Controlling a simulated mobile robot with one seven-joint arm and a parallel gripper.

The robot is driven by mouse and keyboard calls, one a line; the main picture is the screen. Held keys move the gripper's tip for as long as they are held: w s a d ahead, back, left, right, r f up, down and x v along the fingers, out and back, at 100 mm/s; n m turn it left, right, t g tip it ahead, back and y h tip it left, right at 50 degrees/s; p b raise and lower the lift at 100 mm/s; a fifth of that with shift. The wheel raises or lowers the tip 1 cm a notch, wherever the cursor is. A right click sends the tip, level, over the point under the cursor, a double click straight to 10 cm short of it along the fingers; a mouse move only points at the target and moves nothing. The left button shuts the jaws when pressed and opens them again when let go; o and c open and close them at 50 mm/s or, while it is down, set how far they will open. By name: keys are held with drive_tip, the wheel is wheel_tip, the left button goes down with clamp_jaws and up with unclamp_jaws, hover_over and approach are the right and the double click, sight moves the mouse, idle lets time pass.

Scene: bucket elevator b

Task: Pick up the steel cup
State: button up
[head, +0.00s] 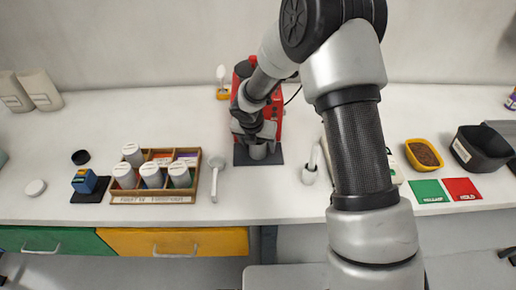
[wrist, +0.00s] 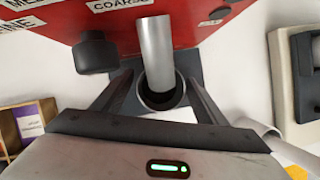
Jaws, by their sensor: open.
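The steel cup (head: 258,152) stands on a dark base plate at the foot of a red grinder (head: 272,108). In the wrist view the cup (wrist: 163,103) shows as a round, dark-mouthed vessel beneath the grinder's silver spout (wrist: 157,50). My gripper (head: 257,141) is at the cup, partly hiding it in the head view. In the wrist view my gripper (wrist: 160,82) is open, with one finger on each side of the cup. Whether the fingers touch the cup I cannot tell.
A black knob (wrist: 94,55) juts from the grinder beside the left finger. A wooden rack (head: 152,200) with several white-lidded jars stands left, with a scoop (head: 215,175) beside it. A small grey vessel (head: 309,174) stands right. Bare counter lies in front of the grinder.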

drive_tip(key=c, duration=1.6)
drive_tip(key=shift+r, duration=0.1)
